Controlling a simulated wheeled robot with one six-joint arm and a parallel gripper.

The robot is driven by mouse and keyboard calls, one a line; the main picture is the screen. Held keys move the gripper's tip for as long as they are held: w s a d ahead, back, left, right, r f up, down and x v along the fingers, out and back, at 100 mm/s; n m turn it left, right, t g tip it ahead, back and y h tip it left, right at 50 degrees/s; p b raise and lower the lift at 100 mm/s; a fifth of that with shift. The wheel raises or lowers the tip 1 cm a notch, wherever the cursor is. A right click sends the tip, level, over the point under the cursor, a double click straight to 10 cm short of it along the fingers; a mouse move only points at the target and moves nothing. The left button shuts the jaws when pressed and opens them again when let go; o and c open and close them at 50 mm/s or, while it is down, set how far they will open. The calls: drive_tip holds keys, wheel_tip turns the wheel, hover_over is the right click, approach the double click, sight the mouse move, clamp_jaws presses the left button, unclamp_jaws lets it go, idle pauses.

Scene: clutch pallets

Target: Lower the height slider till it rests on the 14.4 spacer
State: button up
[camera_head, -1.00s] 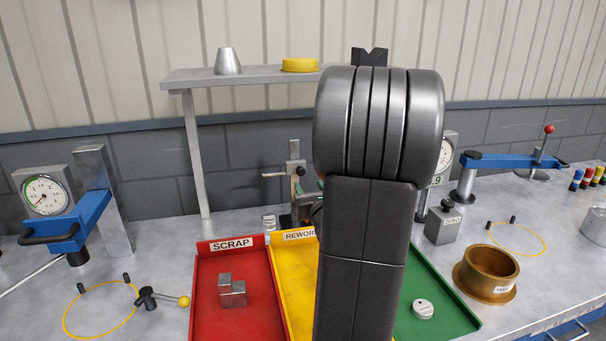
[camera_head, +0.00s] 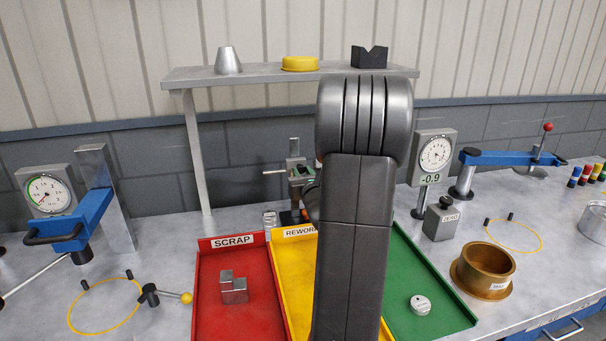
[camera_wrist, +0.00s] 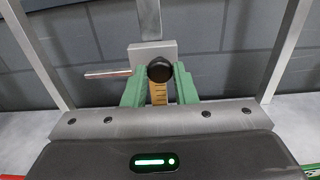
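The height slider (camera_wrist: 140,52) is a grey block on an upright post in the wrist view, with a round black knob (camera_wrist: 160,70) in front and a thin rod out to the left. A brass-coloured scale (camera_wrist: 158,93) shows below the knob. In the head view the slider (camera_head: 293,163) stands behind the trays. My gripper (camera_wrist: 160,76) has its green fingers one on each side of the knob, very near or touching it; whether they press on it I cannot tell. The 14.4 spacer cannot be made out; the foot of the post is hidden.
Red scrap (camera_head: 203,300), yellow rework (camera_head: 283,285) and green (camera_head: 447,300) trays lie in front. A small shiny metal piece (camera_head: 269,219) stands left of the post. A dial gauge (camera_head: 435,155) reading -0.9 and a brass ring (camera_head: 486,268) are right. A shelf (camera_head: 260,76) runs behind.

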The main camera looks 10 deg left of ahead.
clamp_jaws()
drive_tip(key=shift+f, duration=0.15)
wheel_tip(320, 180, down, 14)
drive_tip(key=b, duration=1.5)
drive_tip(key=shift+f+b, duration=0.2)
drive_tip(key=shift+b, duration=0.15)
drive_tip(key=o, duration=0.6)
unclamp_jaws()
drive_tip(key=shift+r, duration=0.1)
drive_tip(key=shift+c, duration=0.2)
